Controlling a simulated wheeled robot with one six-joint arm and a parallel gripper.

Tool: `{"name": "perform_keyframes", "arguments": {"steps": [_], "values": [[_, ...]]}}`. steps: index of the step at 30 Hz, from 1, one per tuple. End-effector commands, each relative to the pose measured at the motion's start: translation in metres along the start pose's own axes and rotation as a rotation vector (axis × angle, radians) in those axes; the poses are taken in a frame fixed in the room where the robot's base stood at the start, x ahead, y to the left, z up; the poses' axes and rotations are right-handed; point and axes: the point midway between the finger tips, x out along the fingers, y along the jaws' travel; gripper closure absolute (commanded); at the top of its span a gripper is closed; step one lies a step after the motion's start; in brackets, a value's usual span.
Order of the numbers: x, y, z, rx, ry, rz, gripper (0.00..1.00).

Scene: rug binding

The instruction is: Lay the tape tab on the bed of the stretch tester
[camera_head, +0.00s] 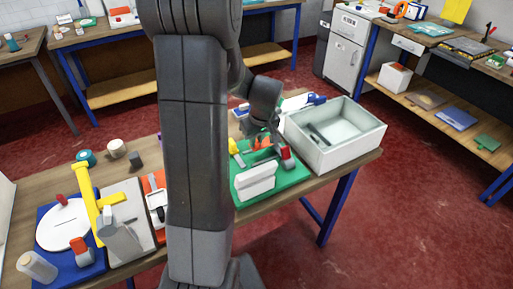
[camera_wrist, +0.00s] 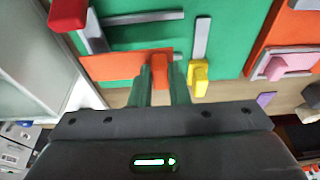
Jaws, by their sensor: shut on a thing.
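My gripper (camera_wrist: 162,72) is shut on an orange piece, which looks like the tape tab (camera_wrist: 162,57). Its raised orange end is between the fingertips, and a flat orange part spreads left over a green board (camera_wrist: 140,30). I cannot tell whether it touches the board. The green board, apparently the stretch tester, also shows in the head view (camera_head: 299,176), with a white block (camera_head: 255,180) at its front. A red knob (camera_wrist: 68,14) on a grey bar is at the left in the wrist view, and a yellow knob (camera_wrist: 197,76) is at the right. My arm hides part of the bench in the head view.
A white open bin (camera_head: 362,135) stands close beside the green board, right of my gripper. A roll (camera_head: 116,148) lies at the bench's back.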

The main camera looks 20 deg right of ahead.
Motion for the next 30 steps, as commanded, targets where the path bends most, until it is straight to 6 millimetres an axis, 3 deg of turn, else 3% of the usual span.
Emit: {"name": "perform_keyframes", "arguments": {"steps": [12, 23, 24, 27, 30], "values": [[0.04, 0.0, 0.011, 0.001, -0.002, -0.001, 1.0], [0.045, 0.0, 0.012, 0.0, 0.001, 0.001, 1.0], [0.045, 0.0, 0.012, 0.0, 0.001, 0.001, 0.83], [0.044, 0.0, 0.012, 0.0, 0.001, 0.001, 0.63], [0.044, 0.0, 0.012, 0.0, 0.001, 0.001, 0.63]]}}
